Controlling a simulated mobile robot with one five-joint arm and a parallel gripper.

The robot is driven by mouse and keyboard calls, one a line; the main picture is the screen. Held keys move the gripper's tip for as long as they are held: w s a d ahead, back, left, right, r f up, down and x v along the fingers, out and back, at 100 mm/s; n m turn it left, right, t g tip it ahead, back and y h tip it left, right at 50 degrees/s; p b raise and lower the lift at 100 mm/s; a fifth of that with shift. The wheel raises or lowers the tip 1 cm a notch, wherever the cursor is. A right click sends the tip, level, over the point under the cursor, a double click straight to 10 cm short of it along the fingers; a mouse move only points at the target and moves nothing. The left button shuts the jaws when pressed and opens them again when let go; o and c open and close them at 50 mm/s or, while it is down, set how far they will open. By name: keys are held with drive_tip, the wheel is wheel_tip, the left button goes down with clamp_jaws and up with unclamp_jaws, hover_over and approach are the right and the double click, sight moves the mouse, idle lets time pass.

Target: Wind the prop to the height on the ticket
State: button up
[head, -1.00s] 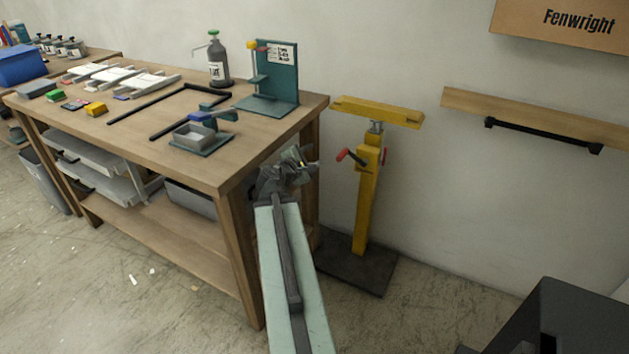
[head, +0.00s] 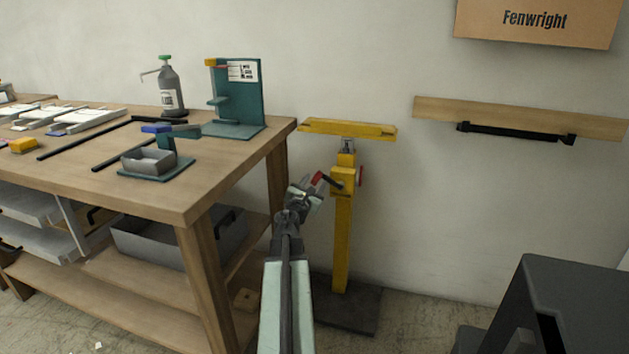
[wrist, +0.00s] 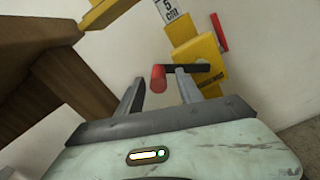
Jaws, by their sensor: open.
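The yellow prop (head: 342,235) stands on a dark base plate right of the workbench, with a yellow crossbar (head: 347,130) on top. My gripper (head: 306,190) is open just left of the crank. A tag (wrist: 168,10) on the prop's column reads "5" and "cm". A card (head: 243,71) on the green stand has print too small to read.
The wooden workbench (head: 190,205) is close on the left, with a grey tray (head: 148,161), a pump bottle (head: 170,90) and the green stand (head: 238,128). A dark cabinet (head: 550,300) is at lower right. Wall right of the prop is clear below the rail (head: 515,134).

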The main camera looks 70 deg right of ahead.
drive_tip(key=shift+w+d, duration=0.2)
drive_tip(key=shift+d, duration=1.05)
clamp_jaws()
